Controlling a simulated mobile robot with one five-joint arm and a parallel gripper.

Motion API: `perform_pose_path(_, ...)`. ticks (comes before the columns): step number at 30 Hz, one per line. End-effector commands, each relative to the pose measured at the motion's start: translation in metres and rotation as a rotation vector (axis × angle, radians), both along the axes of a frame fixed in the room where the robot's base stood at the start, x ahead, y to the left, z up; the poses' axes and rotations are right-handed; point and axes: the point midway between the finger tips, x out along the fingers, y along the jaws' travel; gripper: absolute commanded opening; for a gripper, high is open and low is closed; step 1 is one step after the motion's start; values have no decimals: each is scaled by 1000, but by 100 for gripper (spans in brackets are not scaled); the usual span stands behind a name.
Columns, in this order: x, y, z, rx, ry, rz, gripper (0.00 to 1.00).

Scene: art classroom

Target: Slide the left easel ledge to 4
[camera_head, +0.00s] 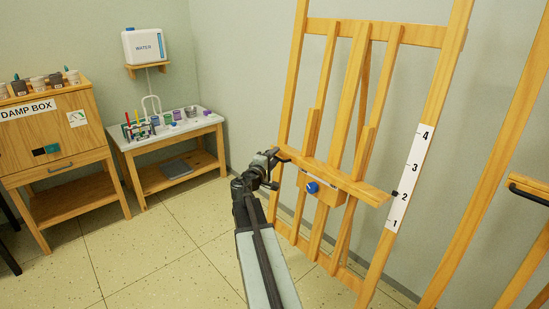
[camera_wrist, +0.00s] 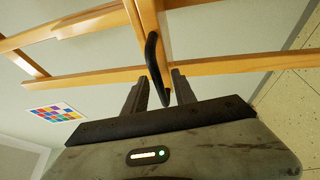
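The wooden easel (camera_head: 357,80) stands right of centre in the head view. Its ledge (camera_head: 345,182) runs across it, with a blue knob (camera_head: 312,187) at the middle. A black pointer (camera_head: 395,193) at the ledge's right end is level with about 2 on the white number scale (camera_head: 409,180), marked 1 to 4. My gripper (camera_head: 271,158) is at the ledge's left end. In the wrist view, a black curved handle (camera_wrist: 151,52) reaches down between the two fingers of my gripper (camera_wrist: 159,76). The fingers are apart, with gaps beside the handle.
A second easel (camera_head: 485,160) with a black handle (camera_head: 528,194) stands at the right edge. A low table (camera_head: 165,139) with art supplies and the damp box cabinet (camera_head: 50,131) are at the left. The tiled floor (camera_head: 150,245) between is clear.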

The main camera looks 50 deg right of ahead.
Motion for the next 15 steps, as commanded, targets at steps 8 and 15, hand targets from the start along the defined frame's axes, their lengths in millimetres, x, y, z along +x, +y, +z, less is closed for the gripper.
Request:
perform_pose_path(8,0,1,0,0,0,1,0)
perform_pose_path(15,0,1,0,0,0,1,0)
